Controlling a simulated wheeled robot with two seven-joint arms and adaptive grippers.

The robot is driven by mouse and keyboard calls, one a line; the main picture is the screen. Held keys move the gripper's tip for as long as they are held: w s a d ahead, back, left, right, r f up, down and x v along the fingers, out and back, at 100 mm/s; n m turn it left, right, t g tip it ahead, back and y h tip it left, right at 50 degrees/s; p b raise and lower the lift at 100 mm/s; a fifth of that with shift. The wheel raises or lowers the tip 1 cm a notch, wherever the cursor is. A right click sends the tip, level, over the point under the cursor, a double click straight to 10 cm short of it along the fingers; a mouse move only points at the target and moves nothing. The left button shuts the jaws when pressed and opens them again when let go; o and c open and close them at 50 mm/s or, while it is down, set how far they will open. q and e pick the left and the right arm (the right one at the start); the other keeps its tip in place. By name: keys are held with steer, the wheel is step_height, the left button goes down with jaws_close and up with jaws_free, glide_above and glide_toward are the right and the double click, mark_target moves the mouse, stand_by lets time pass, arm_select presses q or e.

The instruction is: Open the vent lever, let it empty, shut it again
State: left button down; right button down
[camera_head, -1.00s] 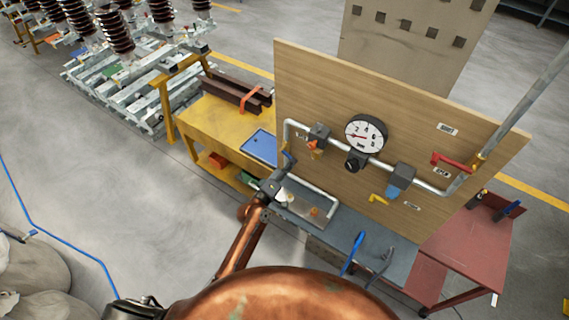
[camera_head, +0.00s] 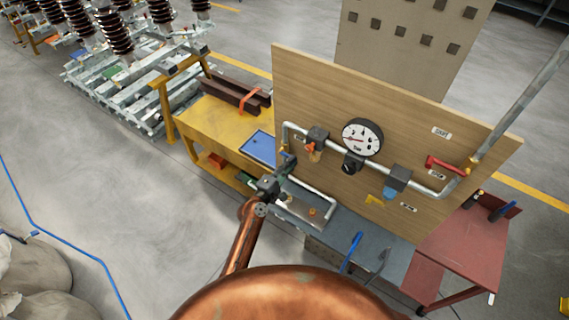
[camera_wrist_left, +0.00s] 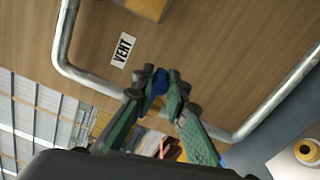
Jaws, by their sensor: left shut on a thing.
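My left gripper (camera_head: 285,165) is at the left part of the pipework on the wooden panel (camera_head: 400,105). In the left wrist view its green fingers (camera_wrist_left: 158,84) are shut on the blue vent lever (camera_wrist_left: 160,80), of which only a small part shows between them. The white VENT label (camera_wrist_left: 122,50) is on the panel just up and left of the fingers. A round white pressure gauge (camera_head: 361,137) sits on the pipe in the panel's middle; its reading is too small to tell. My right gripper is not in view.
Below the panel is a grey bench (camera_head: 375,255) with blue-handled tools (camera_head: 351,251). A blue tray (camera_head: 258,148) lies on the yellow table to the left.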

arm_select(q)
steer(key=shift+f, duration=0.2)
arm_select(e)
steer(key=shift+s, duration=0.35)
arm_select(q)
steer(key=c, duration=2.3)
jaws_free()
steer(key=o, duration=0.4)
steer(key=shift+a+r, duration=0.1)
steer(key=shift+c, duration=0.2)
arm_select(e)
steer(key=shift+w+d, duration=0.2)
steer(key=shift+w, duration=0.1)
arm_select(q)
steer(key=v, duration=1.2)
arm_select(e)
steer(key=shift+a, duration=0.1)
arm_select(q)
steer(key=shift+s, duration=0.1)
